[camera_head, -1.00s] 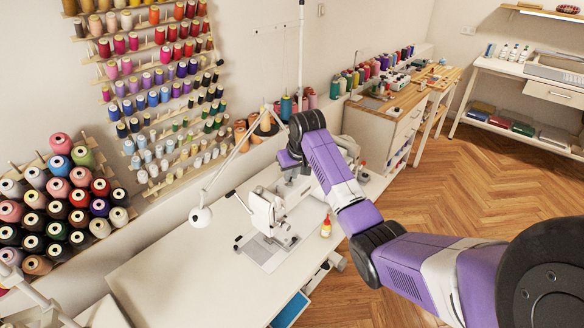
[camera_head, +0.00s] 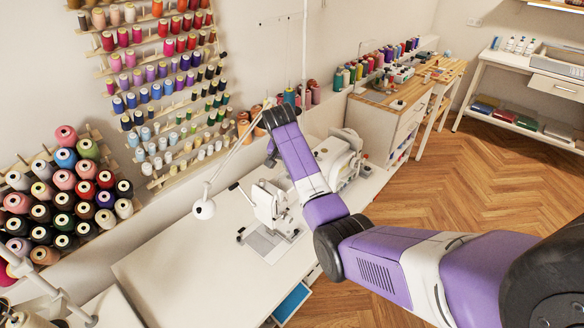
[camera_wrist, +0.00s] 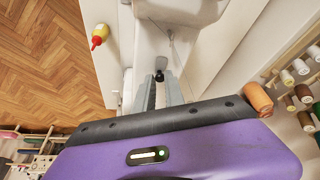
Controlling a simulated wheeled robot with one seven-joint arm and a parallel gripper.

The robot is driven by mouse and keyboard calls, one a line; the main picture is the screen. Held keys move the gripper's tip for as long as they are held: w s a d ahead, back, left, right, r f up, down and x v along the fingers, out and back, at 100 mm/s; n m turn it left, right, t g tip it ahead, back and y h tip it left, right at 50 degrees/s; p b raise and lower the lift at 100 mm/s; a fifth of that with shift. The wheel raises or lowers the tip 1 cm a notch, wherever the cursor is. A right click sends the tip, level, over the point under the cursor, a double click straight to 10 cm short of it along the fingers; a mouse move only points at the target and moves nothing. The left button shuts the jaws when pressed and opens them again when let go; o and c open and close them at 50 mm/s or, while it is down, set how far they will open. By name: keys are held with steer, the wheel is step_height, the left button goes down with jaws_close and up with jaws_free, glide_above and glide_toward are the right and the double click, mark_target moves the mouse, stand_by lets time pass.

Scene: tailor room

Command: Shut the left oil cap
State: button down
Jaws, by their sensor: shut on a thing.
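A white sewing machine (camera_head: 268,205) stands on the white table, left of my arm. In the wrist view, the fingers of my gripper (camera_wrist: 161,88) point at a white machine body (camera_wrist: 178,12). A small black cap (camera_wrist: 160,76) sits between the fingertips, and the gripper is shut on it. It looks like an oil cap; I cannot tell whether it is the left one or how far it is closed. In the head view, the fingertips are not clear behind my purple arm.
A second white machine (camera_head: 338,160) stands behind my arm. A yellow bottle with a red top (camera_wrist: 99,36) is near the gripper. A white lamp (camera_head: 204,208) stands left of the machine. The white table (camera_head: 185,285) is bare at the front left.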

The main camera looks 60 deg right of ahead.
mark_target(288, 183)
steer(key=shift+w+r, duration=0.1)
stand_by(0.5)
steer(key=c, duration=1.4)
jaws_free()
steer(key=shift+c, duration=0.2)
steer(key=b+v, duration=0.1)
steer(key=v, duration=0.6)
steer(key=shift+r+b, duration=0.3)
steer(key=shift+b, duration=0.05)
steer(key=shift+a, duration=0.15)
